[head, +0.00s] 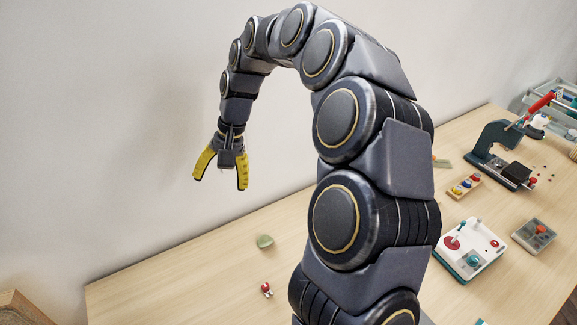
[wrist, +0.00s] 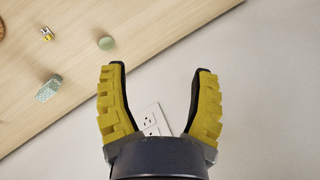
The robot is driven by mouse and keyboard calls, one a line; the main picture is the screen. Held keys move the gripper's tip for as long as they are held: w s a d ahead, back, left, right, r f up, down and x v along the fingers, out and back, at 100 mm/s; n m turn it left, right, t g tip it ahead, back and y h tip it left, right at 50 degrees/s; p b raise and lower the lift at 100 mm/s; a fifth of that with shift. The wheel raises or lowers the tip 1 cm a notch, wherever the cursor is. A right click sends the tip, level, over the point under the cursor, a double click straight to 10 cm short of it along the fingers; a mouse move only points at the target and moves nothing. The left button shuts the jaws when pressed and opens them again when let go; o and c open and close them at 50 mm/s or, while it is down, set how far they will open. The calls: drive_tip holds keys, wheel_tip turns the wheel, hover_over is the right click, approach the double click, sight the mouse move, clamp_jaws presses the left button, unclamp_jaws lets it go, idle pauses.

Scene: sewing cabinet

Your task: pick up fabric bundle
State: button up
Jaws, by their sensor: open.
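A pale green patterned block (wrist: 49,88), which looks like the fabric bundle, lies on the table near the wall edge in the wrist view. I cannot make it out surely in the head view, where my arm covers part of the table. My gripper (head: 220,184) is open and empty, high above the table's far left part and in front of the wall. The block is apart from the gripper, to the left of the fingers.
A round green thing (head: 264,241) and a small red-and-white thing (head: 266,289) lie left of my arm. Right of it stand a white box with knobs (head: 468,248), a grey tray (head: 534,236), colored spools (head: 465,186) and a dark press (head: 497,150). The table's left end is bare.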

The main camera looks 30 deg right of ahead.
drive_tip(key=w+d+f+m, duration=0.4)
drive_tip(key=w+d+f, duration=0.1)
drive_tip(key=d+f, duration=0.15)
drive_tip(key=s+d+f+m+h, duration=0.1)
drive_tip(key=d+f+m, duration=0.1)
drive_tip(key=d+f, duration=0.2)
drive_tip(key=s+d+f+m+h, duration=0.1)
drive_tip(key=d+f+m, duration=0.2)
drive_tip(key=d, duration=0.7)
drive_tip(key=s+d+f+m+h, duration=0.1)
drive_tip(key=d+f+m, duration=0.1)
drive_tip(key=d+f, duration=0.3)
drive_tip(key=shift+s+d+m+h, duration=0.15)
drive_tip(key=shift+d+h, duration=0.05)
drive_tip(key=shift+d, duration=0.5)
drive_tip(key=shift+s+d+m+h, duration=0.1)
drive_tip(key=shift+d+m+h, duration=0.1)
drive_tip(key=shift+d, duration=0.5)
wheel_tip(320, 180, down, 7)
drive_tip(key=shift+f, duration=0.1)
drive_tip(key=c, duration=1)
